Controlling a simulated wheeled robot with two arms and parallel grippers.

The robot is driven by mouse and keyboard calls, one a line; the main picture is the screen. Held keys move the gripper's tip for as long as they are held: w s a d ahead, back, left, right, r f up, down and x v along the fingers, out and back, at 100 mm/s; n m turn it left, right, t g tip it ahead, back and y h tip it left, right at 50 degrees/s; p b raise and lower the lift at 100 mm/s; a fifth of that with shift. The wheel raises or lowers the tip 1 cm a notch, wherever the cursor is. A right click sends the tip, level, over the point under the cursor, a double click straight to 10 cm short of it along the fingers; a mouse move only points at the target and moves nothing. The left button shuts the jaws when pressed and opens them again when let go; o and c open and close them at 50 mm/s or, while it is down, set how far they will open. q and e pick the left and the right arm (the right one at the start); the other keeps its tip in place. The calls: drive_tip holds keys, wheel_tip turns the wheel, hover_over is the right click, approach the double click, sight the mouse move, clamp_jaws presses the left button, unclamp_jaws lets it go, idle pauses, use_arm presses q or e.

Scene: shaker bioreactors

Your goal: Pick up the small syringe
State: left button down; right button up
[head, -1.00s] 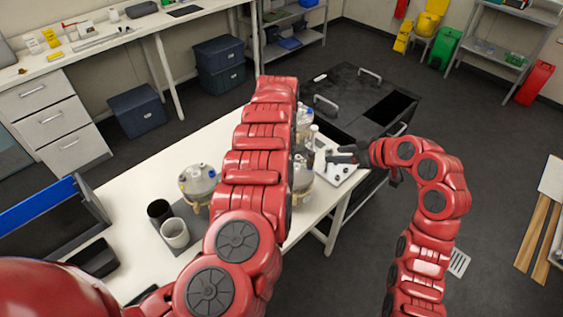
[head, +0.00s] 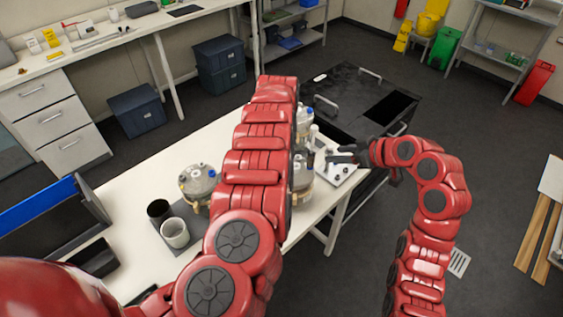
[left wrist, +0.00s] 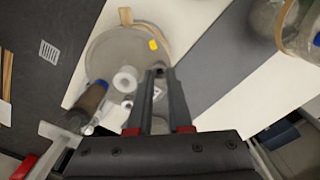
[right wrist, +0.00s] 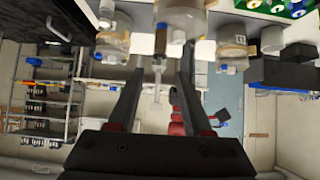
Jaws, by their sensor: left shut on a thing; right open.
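In the head view my right gripper (head: 343,155) is open over the right end of the white bench. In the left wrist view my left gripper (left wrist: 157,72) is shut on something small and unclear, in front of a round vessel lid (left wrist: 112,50). In the head view my left arm hides the left gripper.
A bioreactor vessel (head: 200,183) and a white cup (head: 175,233) stand on the bench (head: 140,260). A black cart (head: 350,95) stands behind the bench's right end.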

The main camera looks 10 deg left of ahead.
idle(0.4)
drive_tip(key=shift+o, duration=1.4)
drive_tip(key=shift+r, duration=0.1)
wheel_tip(320, 180, up, 8)
drive_tip(key=g+h, duration=0.2)
drive_tip(key=g, duration=0.1)
hover_over(315, 148)
drive_tip(key=d, duration=0.4)
drive_tip(key=f+h, duration=0.1)
drive_tip(key=f, duration=0.1)
drive_tip(key=s+a+f+h, duration=0.1)
drive_tip(key=f, duration=0.2)
drive_tip(key=s+a+f, duration=0.1)
drive_tip(key=f, duration=0.2)
drive_tip(key=shift+n+g+h, duration=0.3)
drive_tip(key=shift+h, duration=0.1)
drive_tip(key=shift+w+x, duration=0.2)
drive_tip(key=shift+x, duration=1.1)
drive_tip(key=shift+w+x, duration=0.2)
drive_tip(key=shift+x, duration=1.15)
